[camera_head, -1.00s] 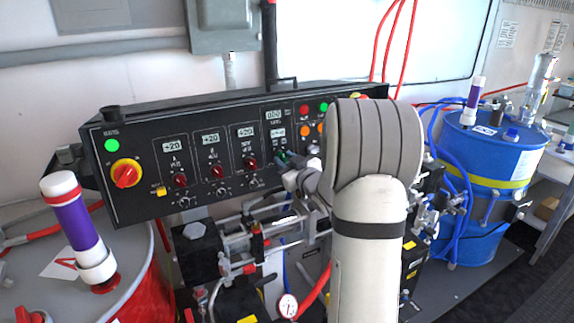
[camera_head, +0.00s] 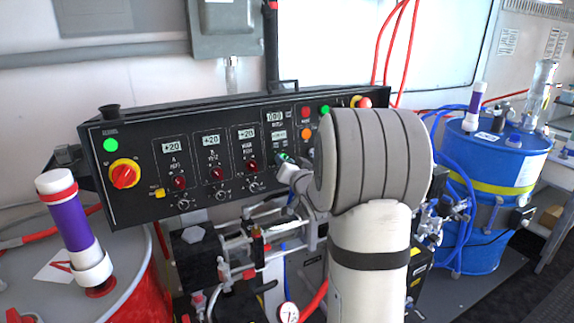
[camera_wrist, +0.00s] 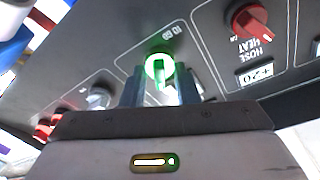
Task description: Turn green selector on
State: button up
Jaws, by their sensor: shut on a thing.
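The green selector (camera_wrist: 160,68) glows bright green on the black control panel in the wrist view, between the two fingers of my gripper (camera_wrist: 160,88). My gripper is shut on its knob, with a finger on either side. In the head view the gripper (camera_head: 285,164) reaches the lower right part of the panel, and only a small bit of green (camera_head: 282,157) shows at its tip. My own arm hides part of the panel's right side.
The black panel (camera_head: 130,192) carries red knobs, several +20 displays and a red-and-yellow main switch (camera_head: 125,174). A red hose heat knob (camera_wrist: 250,22) is near the fingers. Pipes and a pump (camera_head: 198,248) lie below. A red drum and a blue drum (camera_head: 500,170) flank it.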

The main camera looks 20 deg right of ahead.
jog(key=shift+m, duration=0.3)
jog(key=o, duration=0.6)
jog(key=shift+s, duration=0.1)
jog(key=s, duration=0.2)
jog(key=s+b, duration=0.1)
jog(key=s, duration=0.4)
jog(key=shift+s+a, duration=0.3)
jog(key=shift+s, duration=0.05)
